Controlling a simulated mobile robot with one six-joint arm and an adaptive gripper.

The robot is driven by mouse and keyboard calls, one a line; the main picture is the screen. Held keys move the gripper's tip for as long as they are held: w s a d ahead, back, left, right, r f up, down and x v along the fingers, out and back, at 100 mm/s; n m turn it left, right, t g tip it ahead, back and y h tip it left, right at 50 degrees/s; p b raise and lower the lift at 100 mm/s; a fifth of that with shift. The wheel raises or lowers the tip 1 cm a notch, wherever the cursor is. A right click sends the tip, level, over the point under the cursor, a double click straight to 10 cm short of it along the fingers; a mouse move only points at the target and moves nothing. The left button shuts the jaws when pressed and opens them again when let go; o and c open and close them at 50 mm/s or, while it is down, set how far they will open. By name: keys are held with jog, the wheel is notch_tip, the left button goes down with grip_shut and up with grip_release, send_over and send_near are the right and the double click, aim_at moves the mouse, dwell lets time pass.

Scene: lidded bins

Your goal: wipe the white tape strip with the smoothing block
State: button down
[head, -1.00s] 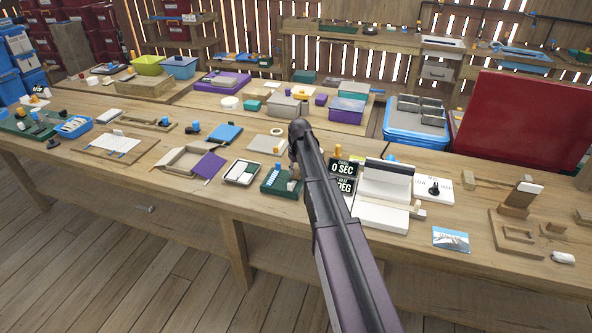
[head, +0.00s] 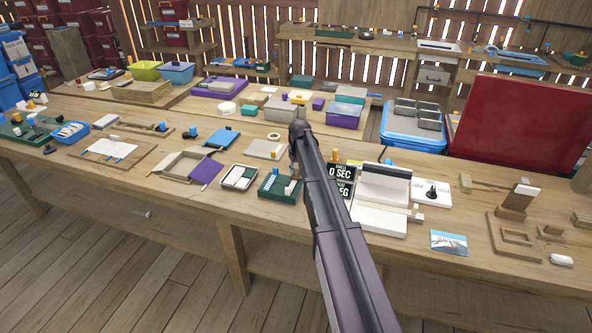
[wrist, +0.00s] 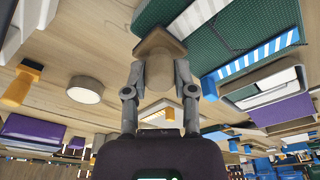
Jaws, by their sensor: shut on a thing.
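A dark green board (wrist: 240,48) lies beside the block in the wrist view. My arm hides most of the gripper there. I cannot tell whether the block touches the board.
A black-and-white tray (head: 239,178) stands left of the board. Dark display signs (head: 341,172) and a white hinged device (head: 381,208) stand close to the right of my arm. A tape ring (head: 273,136) lies behind.

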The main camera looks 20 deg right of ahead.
jog(key=shift+s, duration=0.1)
jog(key=shift+s+a, duration=0.5)
jog(key=shift+s, duration=0.15)
jog(key=shift+s+a, duration=0.45)
jog(key=shift+s, duration=0.2)
jog(key=shift+s+a, duration=0.1)
jog(key=shift+s+a, duration=0.45)
jog(key=shift+s, duration=0.2)
jog(key=shift+s+a, duration=0.45)
jog(key=shift+s, duration=0.15)
jog(key=shift+r, duration=0.1)
jog(key=shift+r+p, duration=2.9)
jog(key=shift+p, duration=0.1)
notch_tip(320, 180, up, 3)
jog(key=p, duration=0.3)
